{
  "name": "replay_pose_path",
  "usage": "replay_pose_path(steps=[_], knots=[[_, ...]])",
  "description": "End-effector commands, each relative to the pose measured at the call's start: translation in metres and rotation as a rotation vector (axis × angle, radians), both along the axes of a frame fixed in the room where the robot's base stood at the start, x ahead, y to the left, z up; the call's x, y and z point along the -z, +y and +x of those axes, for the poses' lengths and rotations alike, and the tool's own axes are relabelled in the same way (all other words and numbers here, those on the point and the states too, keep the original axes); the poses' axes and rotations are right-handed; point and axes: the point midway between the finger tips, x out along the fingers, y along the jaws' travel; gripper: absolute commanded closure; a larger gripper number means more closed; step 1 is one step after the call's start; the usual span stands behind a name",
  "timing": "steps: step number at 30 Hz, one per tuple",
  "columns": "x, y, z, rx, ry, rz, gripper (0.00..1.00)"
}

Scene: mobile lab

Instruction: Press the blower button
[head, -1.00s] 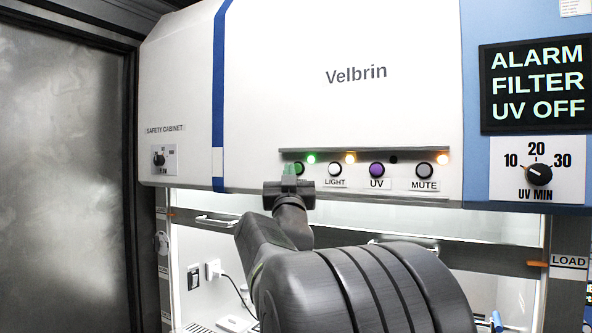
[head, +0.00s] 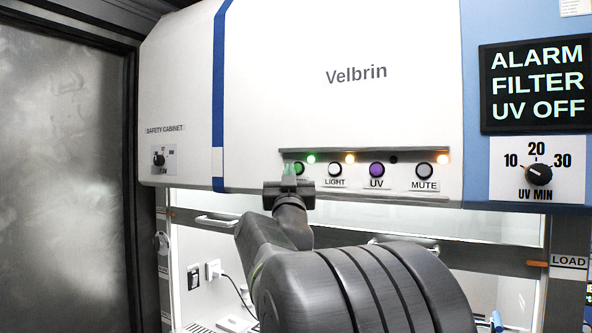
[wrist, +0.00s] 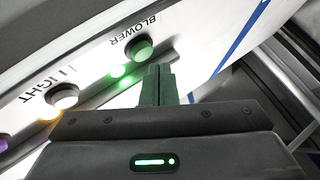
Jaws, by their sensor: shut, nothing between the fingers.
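The green blower button (wrist: 141,48) shows in the wrist view, with its BLOWER label upside down beside it. In the head view the button (head: 299,168) is partly hidden behind my gripper (head: 289,172). My gripper's dark green fingers are together and empty. In the wrist view the fingertips (wrist: 158,70) are just below and to the right of the button; I cannot tell if they touch it. A green light (wrist: 118,72) beside the button is lit.
Light (head: 335,170), UV (head: 376,170) and mute (head: 424,171) buttons sit to the right on the same panel. A display (head: 537,84) reads ALARM FILTER UV OFF, above a timer knob (head: 538,174). A handle (head: 217,221) is below the panel.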

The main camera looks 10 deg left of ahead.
Motion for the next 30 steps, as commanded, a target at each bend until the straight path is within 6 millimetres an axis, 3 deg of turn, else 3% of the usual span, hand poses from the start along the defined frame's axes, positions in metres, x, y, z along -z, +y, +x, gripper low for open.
replay_pose_path(steps=[30], knots=[[0.000,-0.004,0.012,0.000,0.000,0.000,1.00]])
